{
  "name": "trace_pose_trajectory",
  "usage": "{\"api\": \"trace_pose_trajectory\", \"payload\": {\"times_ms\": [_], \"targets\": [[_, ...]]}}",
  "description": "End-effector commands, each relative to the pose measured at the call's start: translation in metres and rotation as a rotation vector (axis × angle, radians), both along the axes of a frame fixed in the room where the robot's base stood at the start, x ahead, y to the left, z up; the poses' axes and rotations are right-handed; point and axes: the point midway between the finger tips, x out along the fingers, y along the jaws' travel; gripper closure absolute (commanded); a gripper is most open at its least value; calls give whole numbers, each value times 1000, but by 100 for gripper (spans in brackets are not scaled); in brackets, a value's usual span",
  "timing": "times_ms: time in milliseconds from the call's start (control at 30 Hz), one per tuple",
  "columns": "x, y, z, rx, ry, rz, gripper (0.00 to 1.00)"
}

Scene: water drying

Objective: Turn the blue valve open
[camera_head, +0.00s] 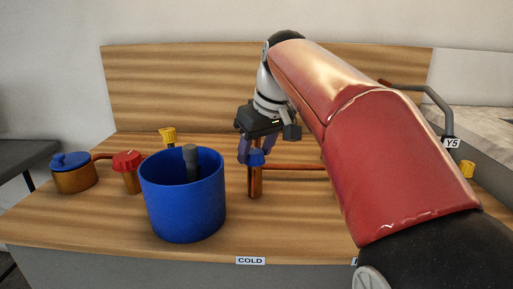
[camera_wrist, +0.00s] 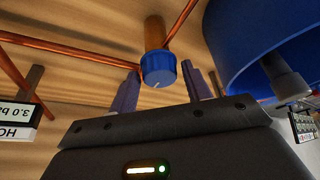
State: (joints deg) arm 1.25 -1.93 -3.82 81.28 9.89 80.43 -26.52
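The blue valve (camera_head: 256,157) is a small blue knob on top of an upright copper pipe (camera_head: 255,182), behind the COLD label on the wooden bench. My gripper (camera_head: 250,153) points down at the knob from above. In the wrist view the blue knob (camera_wrist: 157,69) with a small light mark lies between the fingertips of my gripper (camera_wrist: 164,85), one finger on each side. The fingers are apart, with visible gaps to the knob, and hold nothing. Part of the knob is hidden by the fingers in the head view.
A large blue bucket (camera_head: 182,210) stands just left of the valve, with a grey upright piece inside. A red valve (camera_head: 127,160), a blue-lidded copper pot (camera_head: 74,176) and a yellow knob (camera_head: 168,135) are further left. A copper pipe runs right from the valve, partly behind my arm.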

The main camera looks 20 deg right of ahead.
Motion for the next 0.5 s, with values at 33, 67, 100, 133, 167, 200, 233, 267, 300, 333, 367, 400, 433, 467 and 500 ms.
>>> {"api": "trace_pose_trajectory", "payload": {"times_ms": [33,67,100,133,167,200,233,267,300,333,367,400,433,467,500], "targets": [[0,0,0,0,0,0,44],[0,0,0,0,0,0,41],[0,0,0,0,0,0,41],[0,0,0,0,0,-1,41],[0,0,0,0,0,-1,41],[0,0,0,0,0,-1,41],[0,0,0,0,0,-1,41],[0,0,0,0,0,-1,41],[0,0,0,0,0,-1,41],[0,0,1,-1,0,-1,41],[-1,0,2,-1,0,-1,41],[-1,-1,4,0,-1,-1,41],[-2,-1,6,0,-1,-1,41],[-3,-2,10,0,-1,-1,41],[-5,-3,15,0,-3,-2,41]]}}
